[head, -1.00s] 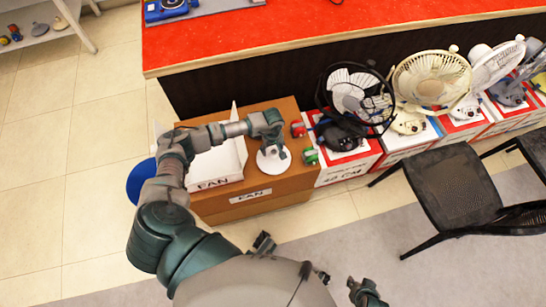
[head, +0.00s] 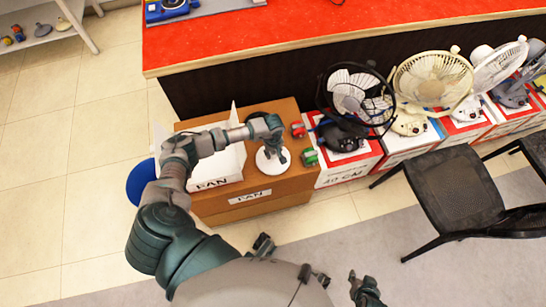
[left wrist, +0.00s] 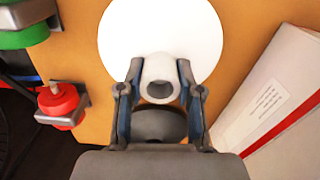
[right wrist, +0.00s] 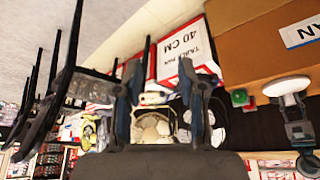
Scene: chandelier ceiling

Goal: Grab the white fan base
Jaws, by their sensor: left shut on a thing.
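The white fan base (head: 272,160) is a round disc with a short upright tube. It stands on the brown cardboard box (head: 285,184) labelled FAN. In the left wrist view the disc (left wrist: 160,30) fills the top middle, and the tube (left wrist: 160,76) sits between my fingers. My left gripper (left wrist: 158,85) is shut on the tube; in the head view it (head: 272,146) comes down on the base from above. My right gripper (right wrist: 158,95) is empty with its fingers apart, low at the front of the head view (head: 366,290).
A white open carton (head: 215,165) marked FAN is left of the base. Red (head: 298,130) and green (head: 309,157) parts lie right of it. Several fans on boxes, such as the cream fan (head: 432,80), line the counter (head: 330,30). A black chair (head: 455,190) is at right.

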